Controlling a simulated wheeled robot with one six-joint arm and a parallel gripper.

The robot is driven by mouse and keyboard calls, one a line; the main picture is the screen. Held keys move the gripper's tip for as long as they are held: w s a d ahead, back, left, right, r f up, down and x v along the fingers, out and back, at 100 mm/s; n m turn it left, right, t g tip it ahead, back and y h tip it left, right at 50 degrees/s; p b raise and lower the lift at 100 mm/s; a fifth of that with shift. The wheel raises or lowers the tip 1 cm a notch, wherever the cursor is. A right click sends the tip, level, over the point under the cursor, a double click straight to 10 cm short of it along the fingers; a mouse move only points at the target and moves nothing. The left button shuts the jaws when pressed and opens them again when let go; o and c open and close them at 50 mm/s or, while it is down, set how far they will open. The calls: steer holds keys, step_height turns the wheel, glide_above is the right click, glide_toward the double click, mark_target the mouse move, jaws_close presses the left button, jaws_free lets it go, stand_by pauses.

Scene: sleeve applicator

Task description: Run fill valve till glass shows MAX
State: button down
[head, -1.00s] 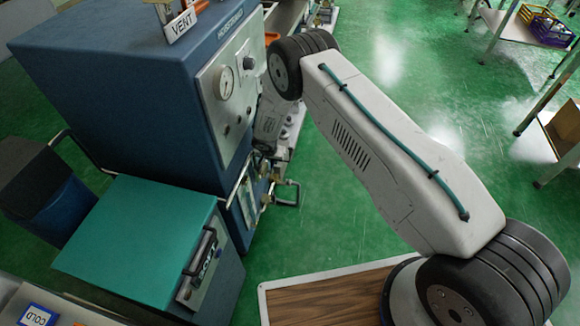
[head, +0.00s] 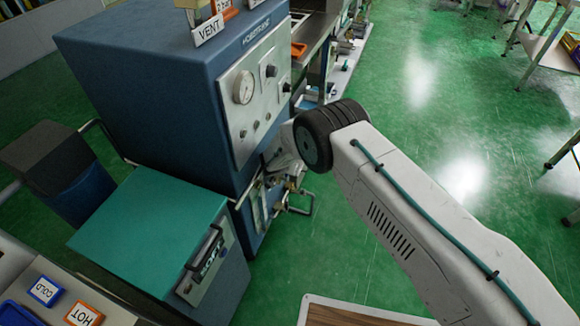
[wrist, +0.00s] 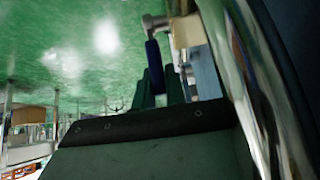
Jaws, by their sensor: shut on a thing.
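My gripper (wrist: 159,84) shows in the wrist view with its two dark green fingers close together. They are shut on a blue lever handle (wrist: 153,57), which sits between them near the tips. The lever joins a pale metal valve fitting (wrist: 186,32) at the top. In the head view the valve pipework (head: 284,190) is low on the machine's front, partly behind my arm, and my fingers cannot be made out there. A pale upright strip (head: 258,212) on the lower front may be the glass; its level and any MAX mark are too small to read.
The blue machine (head: 140,75) has a gauge (head: 243,87) and a VENT sign (head: 208,29). A teal-topped cabinet (head: 150,225) stands in front, with COLD (head: 44,290) and HOT (head: 84,315) labels at lower left. A pipe loop (head: 302,203) juts out beside the valve.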

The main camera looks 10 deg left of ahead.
steer(key=shift+s+d+f, duration=0.2)
steer(key=shift+s+f, duration=0.15)
steer(key=c, duration=1.4)
jaws_free()
steer(key=shift+c, duration=0.2)
steer(key=shift+a, duration=0.15)
steer(key=shift+r, duration=0.1)
steer(key=shift+r, duration=0.5)
steer(key=r, duration=0.2)
steer(key=shift+s+r, duration=0.2)
steer(key=shift+r, duration=0.15)
steer(key=s+d, duration=0.3)
steer(key=s, duration=0.4)
steer(key=s+d+r, duration=0.1)
steer(key=s+d, duration=0.3)
steer(key=s, duration=0.3)
steer(key=shift+a+r, duration=0.1)
